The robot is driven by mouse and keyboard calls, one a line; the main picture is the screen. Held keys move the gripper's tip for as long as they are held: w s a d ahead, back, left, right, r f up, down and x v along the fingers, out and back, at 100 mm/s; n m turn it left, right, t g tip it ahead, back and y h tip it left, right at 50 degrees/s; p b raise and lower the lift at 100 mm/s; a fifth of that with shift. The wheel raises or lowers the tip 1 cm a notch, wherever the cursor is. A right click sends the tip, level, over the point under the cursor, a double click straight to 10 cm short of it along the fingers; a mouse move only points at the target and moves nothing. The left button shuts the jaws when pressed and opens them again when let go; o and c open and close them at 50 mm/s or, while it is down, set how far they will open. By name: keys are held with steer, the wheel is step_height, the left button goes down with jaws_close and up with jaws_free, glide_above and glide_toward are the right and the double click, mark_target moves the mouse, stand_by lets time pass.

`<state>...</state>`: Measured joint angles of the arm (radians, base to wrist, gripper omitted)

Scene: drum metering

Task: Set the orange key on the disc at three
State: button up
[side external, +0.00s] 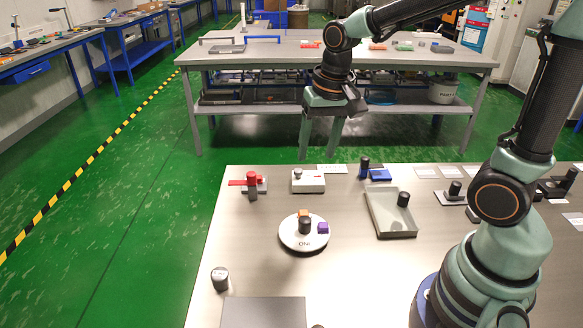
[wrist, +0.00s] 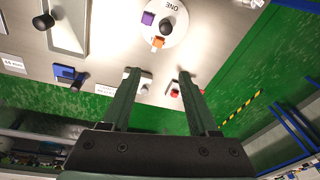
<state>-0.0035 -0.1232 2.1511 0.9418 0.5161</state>
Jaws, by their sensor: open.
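The white disc (side external: 291,240) lies on the metal table, with a black knob (side external: 305,225) near its middle. The disc also shows in the wrist view (wrist: 179,34), where its word reads ONE upside down. The orange key (side external: 303,214) is on the disc behind the knob; it also shows in the wrist view (wrist: 157,42). A purple key (side external: 323,228) sits on the disc at the right. My gripper (side external: 319,155) is open, pointing down above the table's far edge, apart from the disc. No object shows between the fingers (wrist: 158,74) at their tips.
A white box (side external: 312,186) with a knob stands behind the disc. A red-handled device (side external: 251,184) is at left. A blue block (side external: 380,175) and grey tray (side external: 402,235) are at right. A dark cylinder (side external: 220,278) stands front left. Bare table surrounds the disc.

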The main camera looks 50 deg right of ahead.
steer(key=s+r+n+t, duration=0.3)
steer(key=s+r+n, duration=0.2)
steer(key=s, duration=0.1)
steer(key=shift+s+n+t, duration=0.3)
steer(key=shift+n, duration=0.1)
stand_by(1.0)
